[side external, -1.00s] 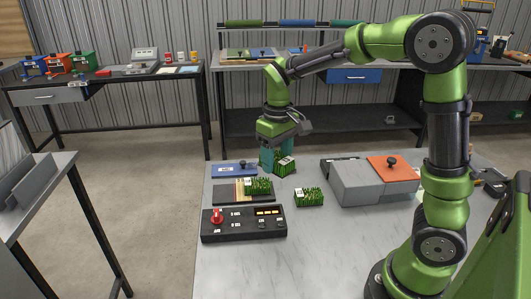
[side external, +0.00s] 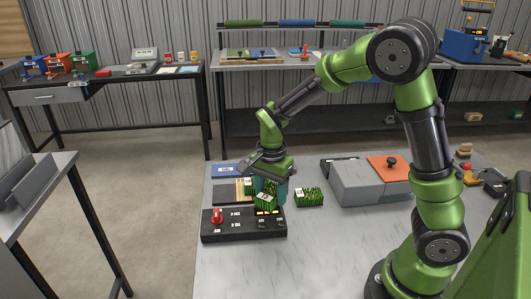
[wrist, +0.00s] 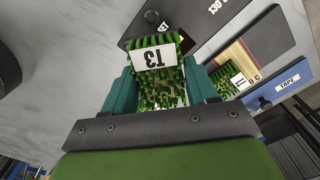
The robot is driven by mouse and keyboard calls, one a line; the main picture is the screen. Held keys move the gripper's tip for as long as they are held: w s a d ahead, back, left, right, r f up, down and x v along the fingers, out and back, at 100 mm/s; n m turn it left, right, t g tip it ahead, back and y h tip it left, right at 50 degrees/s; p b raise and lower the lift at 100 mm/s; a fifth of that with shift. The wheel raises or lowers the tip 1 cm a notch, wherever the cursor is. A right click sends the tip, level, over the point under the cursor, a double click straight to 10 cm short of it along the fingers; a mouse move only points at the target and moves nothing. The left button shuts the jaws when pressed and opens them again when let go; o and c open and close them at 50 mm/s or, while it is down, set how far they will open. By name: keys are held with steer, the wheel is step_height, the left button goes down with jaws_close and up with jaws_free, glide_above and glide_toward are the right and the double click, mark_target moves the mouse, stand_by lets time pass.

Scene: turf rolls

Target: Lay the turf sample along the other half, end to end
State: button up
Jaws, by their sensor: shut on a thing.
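My gripper (side external: 268,190) is shut on a green turf sample (side external: 265,201), its teal fingers on either side of it. In the wrist view the held sample (wrist: 160,92) carries a white label and shows between the fingers. In the side view it overlaps the back edge of the control box; its exact height is unclear. The other turf half (side external: 247,187) lies on a striped board (side external: 226,190), partly hidden by my gripper. It also shows in the wrist view (wrist: 225,84), right of my right finger. A separate turf piece (side external: 309,198) sits on the table to the right.
A black control box (side external: 243,228) with a red knob lies in front of the board. A blue box (side external: 227,170) lies behind it. A grey block (side external: 368,186) with an orange plate (side external: 391,168) stands right. The front table is clear.

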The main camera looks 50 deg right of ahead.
steer(key=m, duration=0.2)
steer(key=f+m, duration=0.1)
steer(key=m, duration=0.1)
steer(key=shift+w+d+f+m, duration=0.15)
steer(key=shift+d+m, duration=0.05)
steer(key=shift+m, duration=0.1)
steer(key=shift+w+d+f+m, duration=0.1)
steer(key=shift+f+m, duration=0.05)
steer(key=shift+m, duration=0.85)
steer(key=m, duration=0.3)
steer(key=shift+w, duration=0.3)
steer(key=shift+w+m, duration=0.2)
steer(key=shift+m, duration=0.1)
glide_above(230, 192)
steer(key=shift+f, duration=0.8)
step_height(230, 192, down, 4)
steer(key=shift+r, duration=0.25)
